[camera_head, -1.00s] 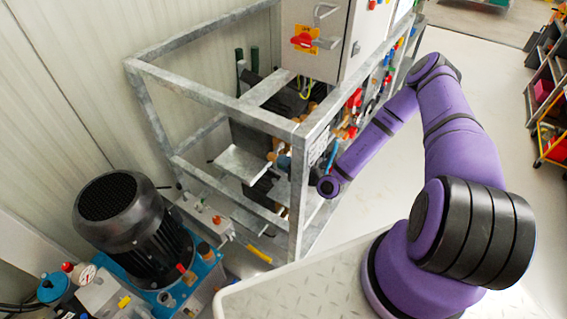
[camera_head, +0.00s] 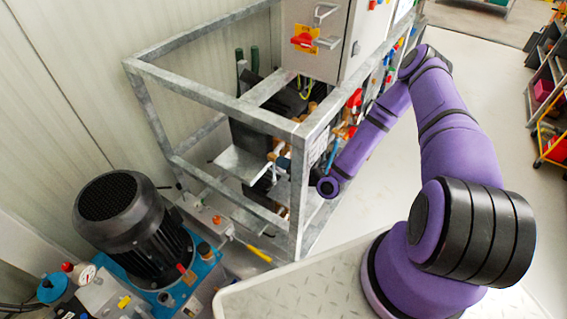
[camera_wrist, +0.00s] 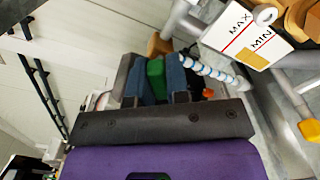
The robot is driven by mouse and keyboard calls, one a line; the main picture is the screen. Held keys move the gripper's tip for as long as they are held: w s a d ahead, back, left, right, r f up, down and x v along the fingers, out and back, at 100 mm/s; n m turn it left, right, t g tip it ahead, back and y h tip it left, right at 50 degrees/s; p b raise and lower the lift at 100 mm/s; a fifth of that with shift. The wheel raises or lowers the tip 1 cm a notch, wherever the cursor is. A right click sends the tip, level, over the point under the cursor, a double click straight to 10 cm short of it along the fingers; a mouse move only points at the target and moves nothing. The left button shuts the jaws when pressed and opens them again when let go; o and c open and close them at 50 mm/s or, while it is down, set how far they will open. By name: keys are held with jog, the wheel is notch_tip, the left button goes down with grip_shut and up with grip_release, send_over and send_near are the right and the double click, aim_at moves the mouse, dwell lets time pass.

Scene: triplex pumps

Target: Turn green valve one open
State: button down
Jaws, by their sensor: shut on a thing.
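The green valve handle (camera_wrist: 156,78) shows in the wrist view between the two blue-padded fingers of my gripper (camera_wrist: 155,82). The fingers are closed on it from both sides. Only a short green part shows; the valve body and the rest of the handle are hidden, so I cannot tell its turned angle. In the head view my wrist is at the right side of the galvanised frame, and the gripper reaches in behind the front corner post, mostly hidden. The green handle cannot be made out there.
The galvanised frame (camera_head: 299,205) closely surrounds the reach. A grey control box (camera_head: 318,45) with a red switch stands above. A white MAX/MIN label (camera_wrist: 246,32) and a ribbed white-blue hose (camera_wrist: 208,70) are near the gripper. A black motor (camera_head: 120,212) stands at left.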

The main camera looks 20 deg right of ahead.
dwell(0.3)
jog(key=c, duration=1.1)
grip_release()
jog(key=shift+s+d, duration=0.1)
jog(key=v, duration=1)
jog(key=shift+s+d, duration=0.15)
jog(key=shift+s, duration=0.1)
